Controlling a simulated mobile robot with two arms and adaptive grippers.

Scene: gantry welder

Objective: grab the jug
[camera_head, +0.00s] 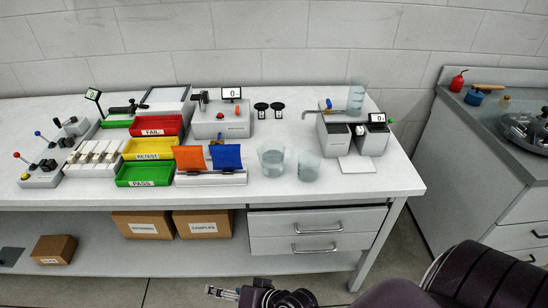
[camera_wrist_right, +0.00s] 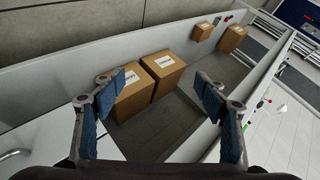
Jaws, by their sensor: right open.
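Several clear, water-tinted vessels stand on the white bench in the head view. A wider one (camera_head: 271,158) and a smaller one (camera_head: 309,167) stand side by side, right of the blue flap. A third, taller one (camera_head: 357,96) stands up on the grey machine. I cannot tell which is the jug. My right gripper (camera_head: 222,293) is at the bottom of the head view, low in front of the bench and well away from the vessels. In the right wrist view its blue-padded fingers (camera_wrist_right: 163,98) are apart and empty. My left gripper is not in view.
Red, yellow and green bins (camera_head: 145,174) stand left of the vessels, with an orange flap (camera_head: 189,158) and blue flap (camera_head: 226,157) beside them. Cardboard boxes (camera_head: 202,224) sit on the lower shelf, also in the wrist view (camera_wrist_right: 162,74). The bench front right is clear.

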